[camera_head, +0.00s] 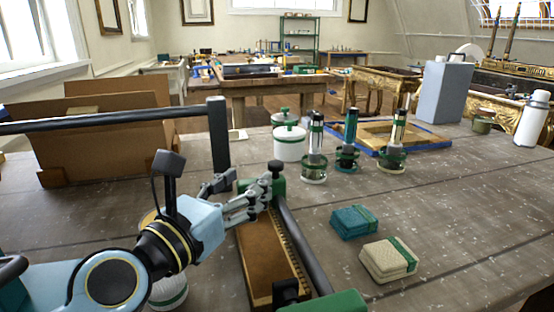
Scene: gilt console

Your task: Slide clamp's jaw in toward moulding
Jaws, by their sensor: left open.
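The clamp has a dark bar (305,245) lying along the right side of the moulding. Its far green jaw (278,187) with a black knob stands at the moulding's far end, and a near green jaw (325,302) is cut off by the bottom edge. The moulding (262,262) is a brown wooden length with a beaded gilt edge. My left gripper (262,203) is open, its grey fingers close beside the far jaw, over the moulding's far end. I cannot tell whether they touch the jaw. My right gripper is not in view.
A black rail (100,121) with an upright post (217,140) stands behind my left arm, before cardboard pieces (95,140). Teal (354,221) and cream (387,259) folded cloths lie right of the clamp. Green-ringed holders (313,165) and a white jar (289,143) stand beyond.

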